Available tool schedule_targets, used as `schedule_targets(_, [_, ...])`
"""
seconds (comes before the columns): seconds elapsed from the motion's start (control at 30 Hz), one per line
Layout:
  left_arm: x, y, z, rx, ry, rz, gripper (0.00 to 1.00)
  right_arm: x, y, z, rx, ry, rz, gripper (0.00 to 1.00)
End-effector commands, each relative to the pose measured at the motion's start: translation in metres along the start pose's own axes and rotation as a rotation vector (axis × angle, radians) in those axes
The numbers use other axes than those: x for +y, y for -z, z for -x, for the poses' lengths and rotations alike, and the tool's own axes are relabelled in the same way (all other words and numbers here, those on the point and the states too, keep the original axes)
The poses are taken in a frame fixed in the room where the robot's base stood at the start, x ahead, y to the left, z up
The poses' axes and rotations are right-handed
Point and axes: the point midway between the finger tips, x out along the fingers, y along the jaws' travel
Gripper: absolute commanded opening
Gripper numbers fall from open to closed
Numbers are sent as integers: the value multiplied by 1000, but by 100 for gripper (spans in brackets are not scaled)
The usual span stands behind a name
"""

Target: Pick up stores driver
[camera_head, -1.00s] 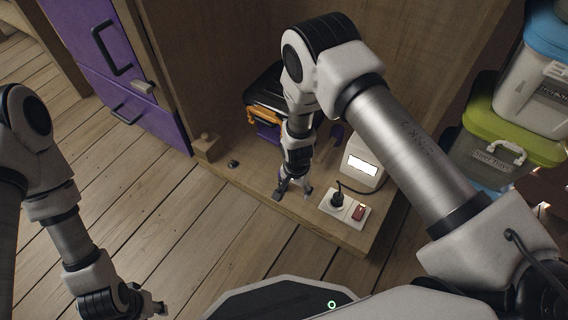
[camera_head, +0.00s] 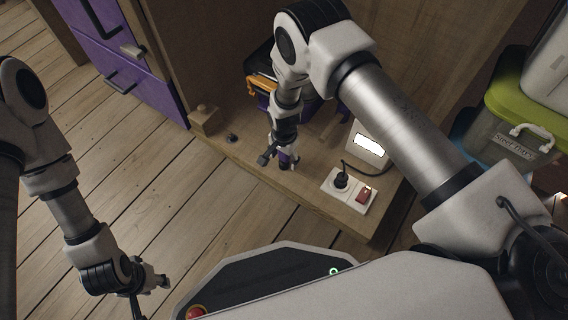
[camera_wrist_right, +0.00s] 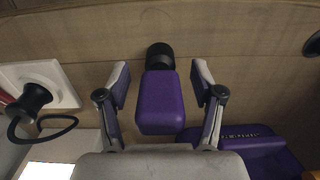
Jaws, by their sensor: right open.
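A purple thing with a black round end, probably the driver (camera_wrist_right: 160,103), lies between the fingers of my right gripper (camera_wrist_right: 160,97) in the right wrist view. The fingers stand on either side of it, open, with a small gap at each side. In the head view my right gripper (camera_head: 276,160) is low over the wooden shelf floor, and a bit of the purple driver (camera_head: 288,158) shows by its fingertips. Most of it is hidden there by the gripper. My left gripper (camera_head: 150,285) is open and empty over the plank floor at lower left.
A power socket block (camera_head: 348,190) with a black plug and red switch sits right of my right gripper. A white box with a lit panel (camera_head: 368,146) stands behind it. A black case with an orange latch (camera_head: 262,85) is behind the arm. Lidded bins (camera_head: 510,130) stand at right.

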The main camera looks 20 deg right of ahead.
Motion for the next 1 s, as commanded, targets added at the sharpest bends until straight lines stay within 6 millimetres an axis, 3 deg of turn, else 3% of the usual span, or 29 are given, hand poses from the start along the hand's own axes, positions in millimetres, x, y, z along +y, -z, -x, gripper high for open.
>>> schedule_targets(0.03, [0, 0, -8, 1, 0, 1, 40, 0, 0, -10, 0, 0, 1, 67])
schedule_targets(0.23, [0, 1, -5, 3, 0, 2, 40, 0, 0, -8, 1, 1, 1, 67])
schedule_targets(0.27, [0, 1, -5, 3, 0, 2, 40, 0, 0, -8, 1, 1, 1, 63])
schedule_targets(0.43, [0, 1, -5, 2, 0, 2, 40, 0, 0, -8, 1, 1, 1, 3])
schedule_targets(0.47, [0, 1, -5, 2, 0, 2, 40, 0, 0, -8, 1, 1, 1, 0])
schedule_targets(0.8, [0, 1, -3, 2, 0, 2, 40, 0, 0, -7, 1, 0, 1, 0])
schedule_targets(1.0, [0, 0, 9, 1, 0, 0, 40, 4, 3, 6, 0, 0, 1, 0])
